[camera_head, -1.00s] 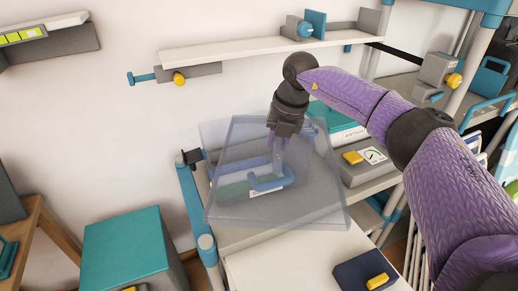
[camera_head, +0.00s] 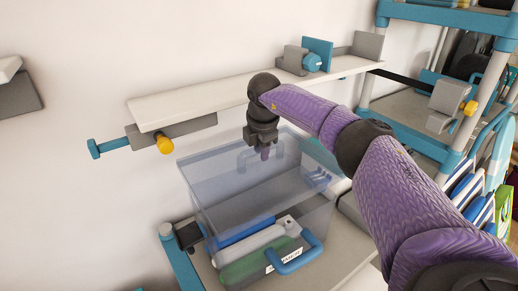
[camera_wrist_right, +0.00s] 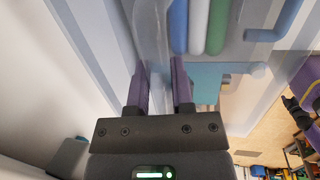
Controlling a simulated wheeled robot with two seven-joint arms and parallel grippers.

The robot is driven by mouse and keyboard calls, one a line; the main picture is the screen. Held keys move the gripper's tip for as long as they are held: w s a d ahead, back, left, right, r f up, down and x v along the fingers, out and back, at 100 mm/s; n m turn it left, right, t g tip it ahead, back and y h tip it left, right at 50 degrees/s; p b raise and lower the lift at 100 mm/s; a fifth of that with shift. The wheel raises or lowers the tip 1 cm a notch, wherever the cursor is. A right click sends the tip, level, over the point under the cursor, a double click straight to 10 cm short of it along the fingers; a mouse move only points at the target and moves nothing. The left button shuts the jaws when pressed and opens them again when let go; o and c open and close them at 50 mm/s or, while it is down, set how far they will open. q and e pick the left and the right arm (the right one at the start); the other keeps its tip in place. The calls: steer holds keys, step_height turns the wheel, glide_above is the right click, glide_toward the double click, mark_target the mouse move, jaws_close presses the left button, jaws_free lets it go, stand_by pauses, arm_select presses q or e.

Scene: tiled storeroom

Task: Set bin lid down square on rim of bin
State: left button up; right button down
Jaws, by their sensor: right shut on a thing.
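The clear bin (camera_head: 318,215) stands on a pale shelf and has a blue handle (camera_head: 295,258) on its near side. Through it I see blue, white and green items lying side by side. The see-through bin lid (camera_head: 215,175) is over the bin's upper part in the head view. Lid and bin outlines overlap, so I cannot tell whether the lid touches the rim or sits square. My right gripper (camera_head: 265,152) points down and is shut on the lid. In the right wrist view its two fingers (camera_wrist_right: 160,85) grip a thin see-through part. My left gripper is out of view.
A wall shelf (camera_head: 230,88) runs just behind my right gripper, with a grey bracket and yellow knob (camera_head: 165,145) below its left end. A blue post (camera_head: 180,255) stands left of the bin. A blue-and-grey rack (camera_head: 410,115) stands to the right.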

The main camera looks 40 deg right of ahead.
mark_target(261, 165)
steer(key=shift+w+r+p, duration=0.1)
steer(key=shift+p, duration=0.25)
steer(key=shift+f, duration=0.35)
steer(key=b+x, duration=0.2)
steer(key=x, duration=0.1)
steer(key=s+b+x, duration=0.1)
steer(key=x, duration=0.1)
steer(key=shift+a+f, duration=0.25)
steer(key=shift+a, duration=0.05)
steer(key=shift+r, duration=0.1)
steer(key=shift+p, duration=0.4)
